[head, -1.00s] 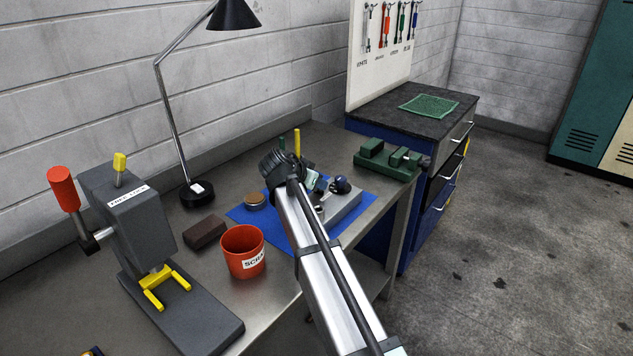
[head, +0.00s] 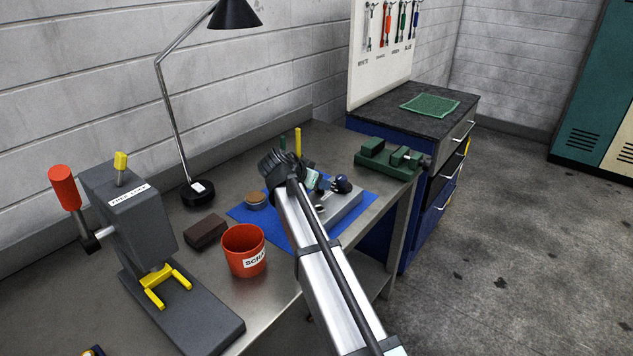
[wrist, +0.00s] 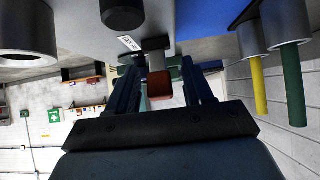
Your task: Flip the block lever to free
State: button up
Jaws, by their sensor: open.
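The grey block (head: 343,207) lies on the blue mat, partly hidden behind my arm in the head view. My gripper (wrist: 160,68) is open, with one finger on each side of the lever. I cannot tell whether either finger touches it.
A dark knob (wrist: 122,12) is close to the fingers. Yellow (wrist: 258,85) and green (wrist: 294,85) pegs stand to one side. An orange scrap cup (head: 243,252), a brown block (head: 205,231), a grey press (head: 135,215) and a green vise (head: 390,160) are on the bench.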

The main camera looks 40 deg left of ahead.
jog(key=v, duration=1.3)
jog(key=shift+s+r, duration=0.15)
jog(key=shift+s, duration=0.05)
